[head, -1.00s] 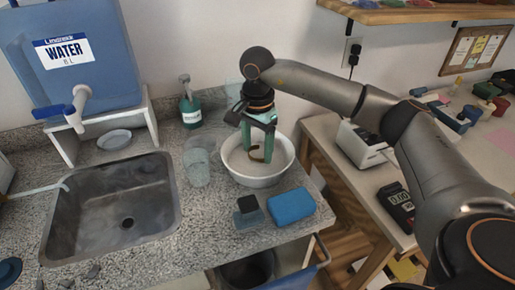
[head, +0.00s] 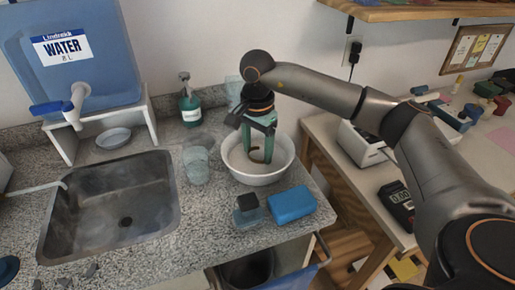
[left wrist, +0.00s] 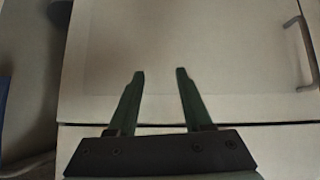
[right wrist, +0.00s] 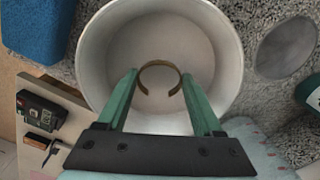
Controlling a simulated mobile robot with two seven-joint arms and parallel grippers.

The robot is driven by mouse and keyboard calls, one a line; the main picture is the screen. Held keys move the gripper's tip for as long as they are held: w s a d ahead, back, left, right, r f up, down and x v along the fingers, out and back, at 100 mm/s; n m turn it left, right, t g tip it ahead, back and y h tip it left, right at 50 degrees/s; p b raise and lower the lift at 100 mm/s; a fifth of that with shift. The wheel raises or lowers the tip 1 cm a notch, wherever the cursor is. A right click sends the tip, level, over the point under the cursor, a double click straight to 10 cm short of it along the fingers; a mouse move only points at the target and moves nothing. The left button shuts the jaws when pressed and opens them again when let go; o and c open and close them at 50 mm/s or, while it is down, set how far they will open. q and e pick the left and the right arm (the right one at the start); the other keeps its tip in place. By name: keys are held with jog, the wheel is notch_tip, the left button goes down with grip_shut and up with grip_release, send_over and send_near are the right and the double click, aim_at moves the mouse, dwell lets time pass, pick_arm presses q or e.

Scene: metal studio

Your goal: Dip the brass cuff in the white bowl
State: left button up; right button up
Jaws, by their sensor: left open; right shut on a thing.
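The white bowl (head: 234,172) stands on the speckled counter, right of the sink. My right gripper (head: 262,157) points down inside its rim. It is shut on the brass cuff (head: 256,154), an open C-shaped ring. In the right wrist view the cuff (right wrist: 160,64) sits between the fingertips (right wrist: 161,76), over the interior of the bowl (right wrist: 228,55). I cannot tell whether the cuff touches the bowl's bottom or any liquid. My left gripper (left wrist: 160,73) is open and empty, facing a pale cabinet front; it is not in the head view.
A clear cup (head: 196,165) stands close left of the bowl, with a green pump bottle (head: 189,105) behind. A blue block (head: 291,204) and a dark-topped block (head: 249,208) lie in front. The sink (head: 110,205) is at left. A scale (head: 397,204) sits on the right table.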

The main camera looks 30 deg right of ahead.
jog(key=shift+r+p, duration=0.65)
jog(key=shift+r, duration=0.05)
jog(key=shift+f+b, duration=0.55)
jog(key=shift+f, duration=0.25)
dwell(0.8)
jog(key=shift+r, duration=0.1)
dwell(0.4)
jog(key=shift+r+p, duration=0.45)
notch_tip(320, 180, up, 7)
jog(key=p, duration=0.5)
jog(key=shift+r, duration=0.1)
dwell(1.6)
